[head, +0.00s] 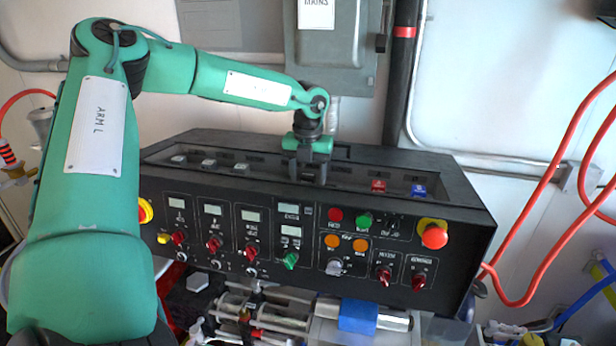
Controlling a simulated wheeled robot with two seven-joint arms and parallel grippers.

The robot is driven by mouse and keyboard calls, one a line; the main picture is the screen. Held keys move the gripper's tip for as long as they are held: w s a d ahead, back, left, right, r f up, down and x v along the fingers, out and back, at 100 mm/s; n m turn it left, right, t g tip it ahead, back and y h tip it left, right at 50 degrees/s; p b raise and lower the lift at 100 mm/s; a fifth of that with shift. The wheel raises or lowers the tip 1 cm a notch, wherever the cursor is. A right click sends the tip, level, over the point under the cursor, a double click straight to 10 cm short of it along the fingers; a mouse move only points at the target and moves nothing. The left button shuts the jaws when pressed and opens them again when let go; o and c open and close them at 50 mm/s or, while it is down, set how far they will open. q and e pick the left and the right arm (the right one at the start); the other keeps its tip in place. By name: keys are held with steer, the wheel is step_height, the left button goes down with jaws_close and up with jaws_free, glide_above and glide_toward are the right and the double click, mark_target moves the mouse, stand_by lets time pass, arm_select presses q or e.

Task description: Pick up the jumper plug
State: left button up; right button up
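My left gripper (307,174) points down into the long recessed tray (350,170) along the top of the black control console. Its dark fingers are hard to make out against the dark tray, and I cannot tell whether they hold anything. A red piece (379,185) and a blue piece (419,190) sit in the tray to the right of the gripper. Several small pale-topped pieces (208,162) sit in the tray to its left. I cannot tell which piece is the jumper plug, or whether the gripper hides it. My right gripper is out of view.
The console front (320,235) carries knobs, small displays and a red emergency button (434,236) on yellow. A grey mains box (330,45) hangs on the wall behind my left wrist. Red hoses (545,200) loop at the right. Pipes and fittings lie below the console.

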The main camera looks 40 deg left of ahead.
mark_target(308, 175)
arm_select(q)
steer(key=shift+f, duration=0.25)
steer(key=shift+d, duration=0.1)
steer(key=shift+c, duration=0.2)
steer(key=c, duration=1)
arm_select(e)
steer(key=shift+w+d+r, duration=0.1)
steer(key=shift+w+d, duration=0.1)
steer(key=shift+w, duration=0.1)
arm_select(q)
steer(key=shift+r, duration=0.15)
